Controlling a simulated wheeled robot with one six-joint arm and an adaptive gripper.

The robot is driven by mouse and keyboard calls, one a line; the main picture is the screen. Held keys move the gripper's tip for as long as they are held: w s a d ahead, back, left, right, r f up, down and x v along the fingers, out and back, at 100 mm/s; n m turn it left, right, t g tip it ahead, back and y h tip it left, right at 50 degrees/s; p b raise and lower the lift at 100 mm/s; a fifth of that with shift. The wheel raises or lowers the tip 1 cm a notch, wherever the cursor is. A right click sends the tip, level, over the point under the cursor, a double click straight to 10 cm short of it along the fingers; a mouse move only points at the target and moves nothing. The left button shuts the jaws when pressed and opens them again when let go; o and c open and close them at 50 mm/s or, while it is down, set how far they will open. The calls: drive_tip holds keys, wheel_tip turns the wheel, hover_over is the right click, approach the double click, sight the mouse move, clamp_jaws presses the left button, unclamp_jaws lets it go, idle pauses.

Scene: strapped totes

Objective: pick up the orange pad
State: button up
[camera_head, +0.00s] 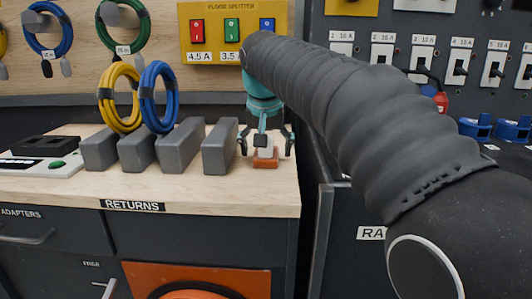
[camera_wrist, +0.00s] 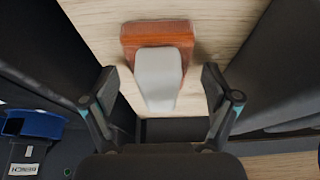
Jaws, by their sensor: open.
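The orange pad (camera_head: 264,163) lies on the wooden worktop near its right end. It also shows in the wrist view (camera_wrist: 158,29), at the top middle. A pale grey-white block (camera_wrist: 158,75) covers much of it and reaches past its lower edge in that view. My gripper (camera_head: 267,149) is over the pad, pointing down. In the wrist view my gripper (camera_wrist: 160,80) is open, with one finger on each side of the pale block and a gap on both sides. I cannot tell the exact height of the fingertips above the worktop.
Several grey upright blocks stand left of the pad, the nearest (camera_head: 219,148) close to my gripper. Yellow (camera_head: 116,97) and blue (camera_head: 152,97) cable coils stand among them. The worktop (camera_head: 240,194) is clear in front of the pad. A dark panel stands to the right.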

drive_tip(key=c, duration=1.2)
drive_tip(key=shift+c, duration=0.2)
drive_tip(key=shift+r, duration=0.15)
drive_tip(key=shift+r, duration=0.55)
wheel_tip(320, 180, up, 3)
drive_tip(key=shift+f, duration=0.1)
drive_tip(key=s+d+r, duration=0.1)
drive_tip(key=d+r, duration=0.6)
drive_tip(key=d, duration=0.4)
drive_tip(key=shift+s+d, duration=0.3)
